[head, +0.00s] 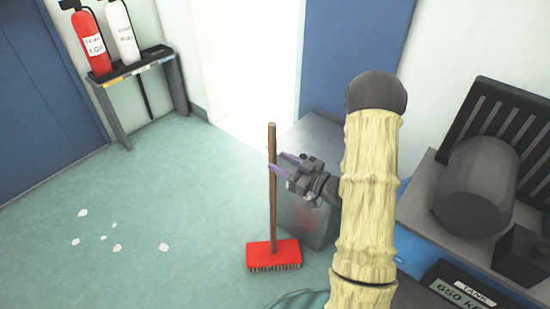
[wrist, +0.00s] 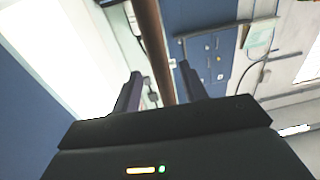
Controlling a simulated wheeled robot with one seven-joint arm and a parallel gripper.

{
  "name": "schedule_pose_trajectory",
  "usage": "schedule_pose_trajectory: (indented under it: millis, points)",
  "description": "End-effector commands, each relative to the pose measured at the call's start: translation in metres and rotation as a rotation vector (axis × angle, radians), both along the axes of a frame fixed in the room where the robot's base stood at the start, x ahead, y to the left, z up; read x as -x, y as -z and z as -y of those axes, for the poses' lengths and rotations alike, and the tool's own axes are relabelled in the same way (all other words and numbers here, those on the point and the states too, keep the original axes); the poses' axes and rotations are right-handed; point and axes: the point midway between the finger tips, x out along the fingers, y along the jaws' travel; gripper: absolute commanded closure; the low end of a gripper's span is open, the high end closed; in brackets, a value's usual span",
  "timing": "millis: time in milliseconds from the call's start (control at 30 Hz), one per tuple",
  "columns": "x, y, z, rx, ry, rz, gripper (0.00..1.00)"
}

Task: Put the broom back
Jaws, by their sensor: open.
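The broom stands upright on the green floor in the head view, with a red bristle head (head: 273,255) and a brown wooden handle (head: 273,210). My gripper (head: 277,163) is open at the upper part of the handle, coming from the right. In the wrist view the handle (wrist: 150,35) runs between the two dark fingers of my gripper (wrist: 160,85). The fingers are apart, with visible space beside the handle. Whether either finger touches it I cannot tell.
A grey box (head: 312,130) stands right behind the broom. A rack (head: 137,68) at the left wall holds a red extinguisher (head: 92,38) and a white one (head: 123,33). A dark tank (head: 475,180) sits on a bench at right. Several white flakes dot the open floor (head: 165,205) at left.

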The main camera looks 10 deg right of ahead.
Motion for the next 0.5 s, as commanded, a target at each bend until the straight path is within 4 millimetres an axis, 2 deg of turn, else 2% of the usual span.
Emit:
schedule_pose_trajectory:
  millis: [300,500]
  points:
    - [0.048,0.0,0.042,-0.002,0.006,-0.003,0.57]
    - [0.066,0.001,0.056,-0.001,0.002,-0.002,0.57]
